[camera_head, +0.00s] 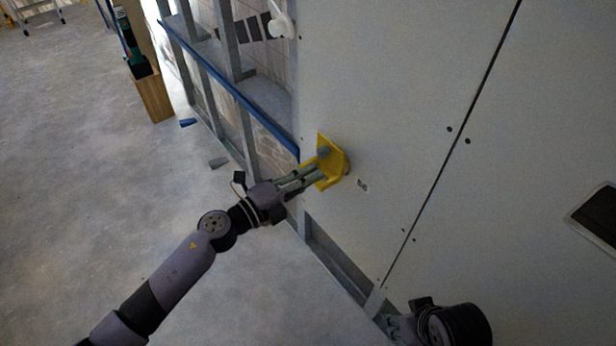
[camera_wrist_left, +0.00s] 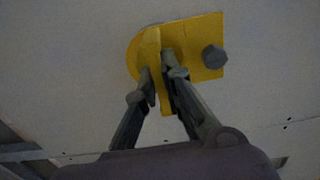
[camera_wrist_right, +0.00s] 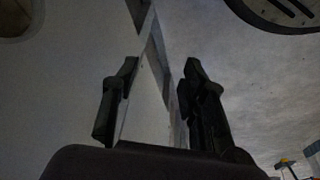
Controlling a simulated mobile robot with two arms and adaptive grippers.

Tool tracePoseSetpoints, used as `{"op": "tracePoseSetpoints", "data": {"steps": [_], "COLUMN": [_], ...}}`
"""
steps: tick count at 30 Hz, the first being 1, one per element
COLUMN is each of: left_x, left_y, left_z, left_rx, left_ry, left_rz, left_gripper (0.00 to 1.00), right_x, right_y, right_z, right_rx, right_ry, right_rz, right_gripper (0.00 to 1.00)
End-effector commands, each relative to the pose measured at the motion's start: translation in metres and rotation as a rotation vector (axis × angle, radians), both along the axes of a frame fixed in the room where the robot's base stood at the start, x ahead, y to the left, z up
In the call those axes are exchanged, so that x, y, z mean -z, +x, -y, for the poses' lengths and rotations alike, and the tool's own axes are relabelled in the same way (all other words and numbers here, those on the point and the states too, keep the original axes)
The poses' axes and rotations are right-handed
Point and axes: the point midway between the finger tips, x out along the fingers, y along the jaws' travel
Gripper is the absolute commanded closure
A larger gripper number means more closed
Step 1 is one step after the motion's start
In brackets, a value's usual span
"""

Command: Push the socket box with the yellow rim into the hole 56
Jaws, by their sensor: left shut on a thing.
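The yellow piece (camera_head: 336,162), which I take for the yellow rim of the socket box, is at the white wall panel (camera_head: 400,100). It also shows in the left wrist view (camera_wrist_left: 207,35) as a flat yellow plate with an upright rib and a grey hexagonal knob. My left gripper (camera_head: 318,162) is shut on the rib; its fingers (camera_wrist_left: 163,80) pinch it from both sides. Hole 56 cannot be made out; the yellow piece hides the panel behind it. A small dark mark (camera_head: 362,187) is just right of it. My right gripper (camera_wrist_right: 160,75) has its fingers apart, empty.
A metal stud frame with a blue rail (camera_head: 230,88) stands left of the panel. A dark seam (camera_head: 460,150) runs down the panels, with a dark rectangular opening (camera_head: 598,213) at the right. A wooden box (camera_head: 155,97) stands at the upper left. Open floor lies left.

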Motion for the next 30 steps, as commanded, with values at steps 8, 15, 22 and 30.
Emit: {"op": "tracePoseSetpoints", "data": {"steps": [8,15,22,30], "left_x": [-0.001,-0.001,-0.001,-0.001], "left_y": [0.003,0.007,0.010,0.010], "left_z": [0.004,0.009,0.015,0.015], "left_rx": [0.000,-0.001,0.000,0.000], "left_ry": [-0.001,-0.001,-0.001,-0.001], "left_rz": [0.000,0.000,0.000,0.000], "left_gripper": [1.00,1.00,1.00,1.00], "right_x": [-0.002,0.001,0.009,0.009], "right_y": [0.002,0.002,0.000,0.001], "right_z": [-0.001,-0.002,-0.001,-0.002], "right_rx": [0.001,0.001,0.001,0.000], "right_ry": [0.004,0.005,0.003,0.003], "right_rz": [0.009,0.008,-0.010,-0.006], "right_gripper": [0.60,0.60,0.60,0.60]}}
